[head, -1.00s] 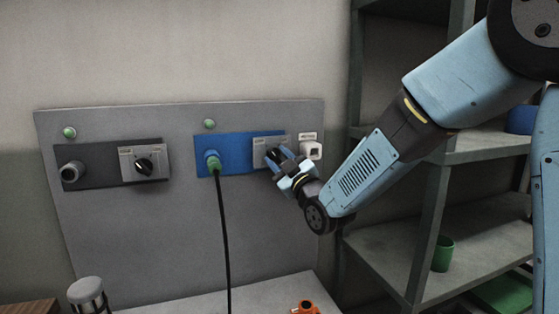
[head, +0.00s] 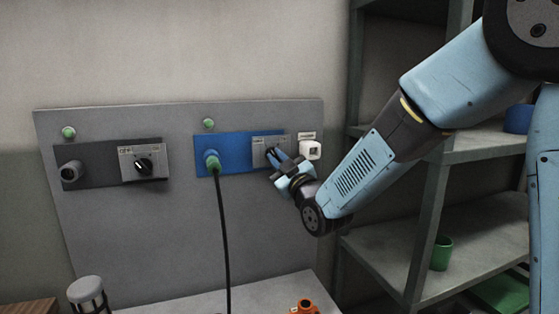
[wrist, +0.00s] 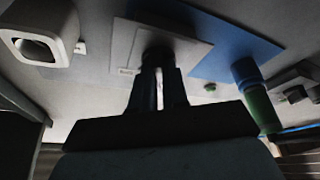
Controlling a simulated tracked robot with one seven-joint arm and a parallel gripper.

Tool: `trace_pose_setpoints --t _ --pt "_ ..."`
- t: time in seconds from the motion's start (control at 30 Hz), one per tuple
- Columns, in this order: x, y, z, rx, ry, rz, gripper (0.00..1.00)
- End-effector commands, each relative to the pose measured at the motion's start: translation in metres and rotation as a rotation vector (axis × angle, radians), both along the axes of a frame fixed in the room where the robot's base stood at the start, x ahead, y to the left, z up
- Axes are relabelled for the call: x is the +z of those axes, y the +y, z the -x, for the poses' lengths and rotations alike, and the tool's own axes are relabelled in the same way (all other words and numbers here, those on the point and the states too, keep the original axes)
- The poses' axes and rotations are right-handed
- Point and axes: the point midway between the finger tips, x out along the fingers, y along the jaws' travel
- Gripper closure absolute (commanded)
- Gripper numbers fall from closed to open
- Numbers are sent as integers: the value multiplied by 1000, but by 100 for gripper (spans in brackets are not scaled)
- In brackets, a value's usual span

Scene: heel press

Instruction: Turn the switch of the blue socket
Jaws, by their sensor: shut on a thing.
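The blue socket panel (head: 235,160) is on the grey wall board. A green plug (head: 212,162) with a black cable sits in its left part. Its switch is a dark knob (wrist: 157,52) on a light plate (head: 263,141) at the panel's right end; the plate also shows in the wrist view (wrist: 193,52). My gripper (head: 275,156) is at this plate, its fingers shut on the dark knob. In the wrist view, both fingers (wrist: 158,92) reach up to the knob with a narrow gap between them. The fingers and shadow hide much of the knob, so its angle is unclear.
A white box (head: 310,150) protrudes close to the right of my gripper. A black socket panel (head: 95,168) with its own switch (head: 143,164) is at the left. A metal shelf (head: 430,215) stands at the right. An orange object (head: 304,307) is on the bench below.

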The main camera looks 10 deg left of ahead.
Motion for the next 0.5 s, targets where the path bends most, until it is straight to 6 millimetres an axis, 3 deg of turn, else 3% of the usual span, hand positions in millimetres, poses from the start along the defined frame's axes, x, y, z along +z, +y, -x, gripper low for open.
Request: trace_pose_setpoints --t 0.5 --pt "5 3 -1 0 216 -375 100"
